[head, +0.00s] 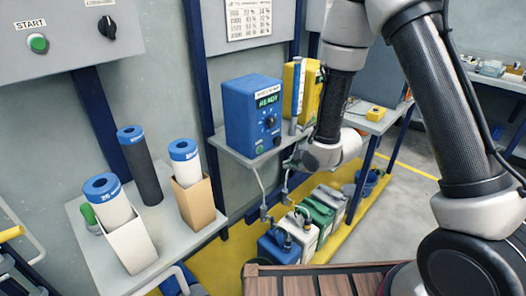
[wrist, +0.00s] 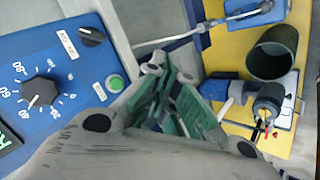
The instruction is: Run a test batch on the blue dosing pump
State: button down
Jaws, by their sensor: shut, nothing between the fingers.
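The blue dosing pump (head: 252,112) stands on a grey wall shelf, its lit display reading READY. In the wrist view its blue front panel (wrist: 62,118) fills the left side. It carries a black dial (wrist: 38,92) with a scale, a black selector knob (wrist: 92,36) and a green button (wrist: 115,83). The dial's white mark points to the lower left. My gripper (head: 291,163) is at the right of the pump, near the shelf's edge. In the wrist view its fingers (wrist: 154,70) are shut and empty, beside the green button; whether they touch it I cannot tell.
A yellow pump (head: 302,88) stands behind the blue one. Several jerrycans (head: 318,218) stand below on the yellow floor. Tubes (head: 258,185) hang under the shelf. A table with filter cartridges (head: 140,155) is at the left. A START panel (head: 38,43) hangs on the wall.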

aim_at(260, 150)
jog(key=shift+a, duration=0.1)
jog(key=w+a, duration=0.6)
dwell(0.5)
jog(key=shift+w+a, duration=0.15)
dwell(1.2)
jog(key=shift+w+a, duration=0.25)
jog(key=shift+w+a, duration=0.35)
dwell(1.0)
jog(key=shift+s+d, duration=0.65)
